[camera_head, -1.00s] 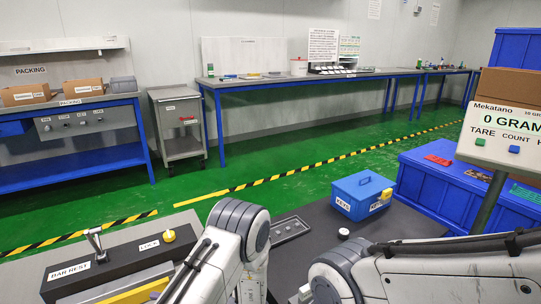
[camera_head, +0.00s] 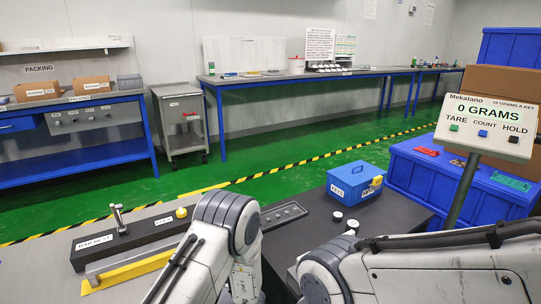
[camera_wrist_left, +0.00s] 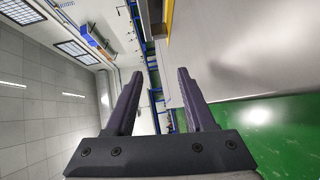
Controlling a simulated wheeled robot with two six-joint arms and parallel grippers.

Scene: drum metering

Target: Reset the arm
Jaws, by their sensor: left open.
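My left arm reaches in at the bottom middle of the head view, with its gripper out of that view. In the left wrist view my left gripper (camera_wrist_left: 155,98) is open, with two dark fingers apart and nothing between them. Ceiling lights, the floor and a grey surface show beyond the fingers. My right arm crosses the lower right of the head view, and its gripper is not visible.
A blue KEYS box (camera_head: 352,182) stands on the dark bench. The scale display (camera_head: 485,122) reads 0 GRAMS. Blue crates stand at right.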

